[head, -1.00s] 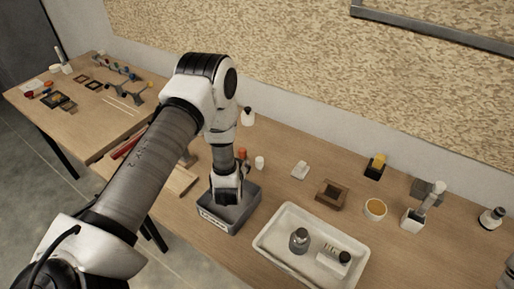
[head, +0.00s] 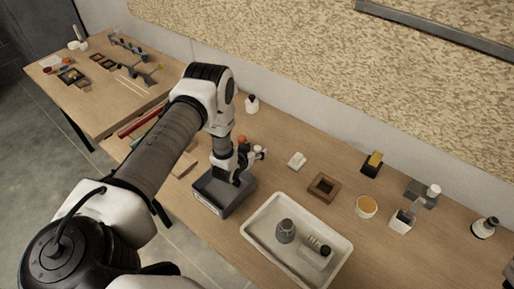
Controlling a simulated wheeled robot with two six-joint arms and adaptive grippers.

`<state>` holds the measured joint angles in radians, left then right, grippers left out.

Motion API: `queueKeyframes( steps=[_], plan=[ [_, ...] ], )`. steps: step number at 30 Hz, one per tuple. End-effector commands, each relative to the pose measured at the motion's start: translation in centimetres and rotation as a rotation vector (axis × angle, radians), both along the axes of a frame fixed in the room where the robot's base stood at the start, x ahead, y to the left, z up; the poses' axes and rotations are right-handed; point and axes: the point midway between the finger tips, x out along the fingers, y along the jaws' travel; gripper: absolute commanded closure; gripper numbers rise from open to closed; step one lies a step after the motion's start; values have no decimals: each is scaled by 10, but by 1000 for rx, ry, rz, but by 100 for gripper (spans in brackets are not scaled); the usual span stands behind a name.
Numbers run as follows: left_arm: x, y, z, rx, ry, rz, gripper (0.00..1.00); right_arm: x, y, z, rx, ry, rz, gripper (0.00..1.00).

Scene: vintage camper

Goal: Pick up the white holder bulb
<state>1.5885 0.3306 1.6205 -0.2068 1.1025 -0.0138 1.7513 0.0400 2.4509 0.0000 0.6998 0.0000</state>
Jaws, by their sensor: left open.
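A white holder (head: 402,221) stands on the right part of the table. A pale, round-topped piece (head: 433,190) shows beside its upper right; I take it for the bulb, leaning out of the holder, but this is too small to be sure. My left gripper (head: 243,172) is open, above the back right rim of a grey box (head: 209,195), well to the left of the holder. I see nothing between its fingers. The arm hides part of the box and table. My right gripper is not in view.
A dark-based bottle (head: 485,227) stands far right.

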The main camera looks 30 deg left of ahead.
Motion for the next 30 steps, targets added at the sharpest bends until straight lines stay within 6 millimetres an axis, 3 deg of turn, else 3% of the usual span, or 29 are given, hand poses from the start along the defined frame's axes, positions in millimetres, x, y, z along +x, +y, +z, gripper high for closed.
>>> queueKeyframes(
  steps=[9,10,14,25,30],
  plan=[
    [11,1,-7,-1,1,1,38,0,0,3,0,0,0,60],
    [11,1,-7,-1,1,1,45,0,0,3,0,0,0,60],
    [11,1,-7,-1,1,1,90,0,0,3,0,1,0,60],
    [10,1,-7,0,2,1,89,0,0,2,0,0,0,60],
    [11,2,6,0,0,1,89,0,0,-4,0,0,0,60]
  ],
)
